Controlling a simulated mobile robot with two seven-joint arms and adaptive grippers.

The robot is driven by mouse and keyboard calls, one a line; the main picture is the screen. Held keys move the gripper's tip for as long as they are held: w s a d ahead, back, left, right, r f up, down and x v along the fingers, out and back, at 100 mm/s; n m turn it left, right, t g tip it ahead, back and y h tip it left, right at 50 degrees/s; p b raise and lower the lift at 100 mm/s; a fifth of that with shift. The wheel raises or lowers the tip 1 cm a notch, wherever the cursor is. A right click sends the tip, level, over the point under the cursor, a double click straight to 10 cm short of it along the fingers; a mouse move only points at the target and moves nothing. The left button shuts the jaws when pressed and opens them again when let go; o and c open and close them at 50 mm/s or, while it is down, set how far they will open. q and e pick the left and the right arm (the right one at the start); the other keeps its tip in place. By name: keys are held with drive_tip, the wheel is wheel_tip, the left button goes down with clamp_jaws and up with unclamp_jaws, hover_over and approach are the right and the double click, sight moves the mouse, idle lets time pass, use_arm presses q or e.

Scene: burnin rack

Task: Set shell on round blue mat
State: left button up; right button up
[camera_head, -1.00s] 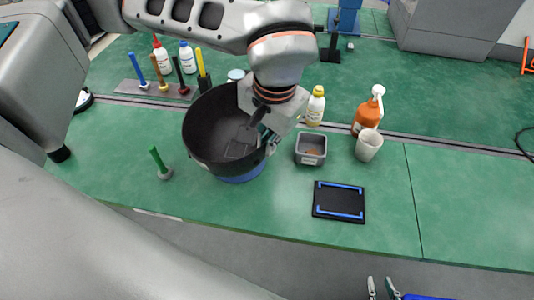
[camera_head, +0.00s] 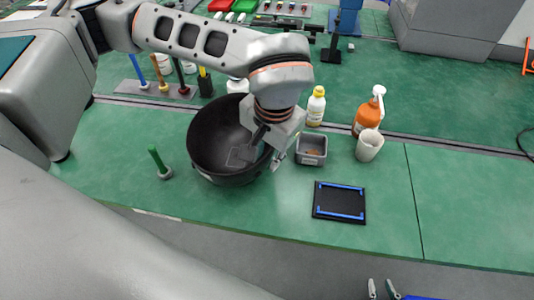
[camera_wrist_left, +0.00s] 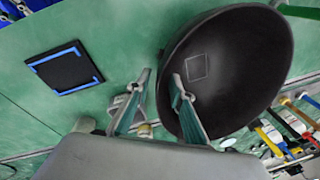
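The shell, a large dark bowl (camera_head: 208,150), sits upright on the green bench in the head view. It also fills the upper right of the left wrist view (camera_wrist_left: 235,85). My left gripper (camera_head: 272,160) is at its right rim. In the left wrist view the gripper's fingers (camera_wrist_left: 161,73) straddle the rim, one inside and one outside, with a gap showing, so it looks open. The round blue mat is hidden, apparently beneath the shell. My right gripper (camera_head: 382,289) is open and empty at the bottom edge of the head view.
A grey bin (camera_head: 312,150) stands close to the right of my left gripper. A black square pad with blue corners (camera_head: 339,202) lies in front. A green-handled tool (camera_head: 160,162) stands left of the shell. Bottles (camera_head: 316,106) and a white cup (camera_head: 369,145) are at the right.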

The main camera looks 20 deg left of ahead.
use_arm(q)
drive_tip(key=shift+r, duration=0.1)
wheel_tip(320, 180, up, 12)
drive_tip(key=s+d, duration=0.1)
drive_tip(key=shift+s+d+p, duration=0.35)
drive_tip(key=shift+p, duration=0.1)
drive_tip(key=shift+f, duration=0.2)
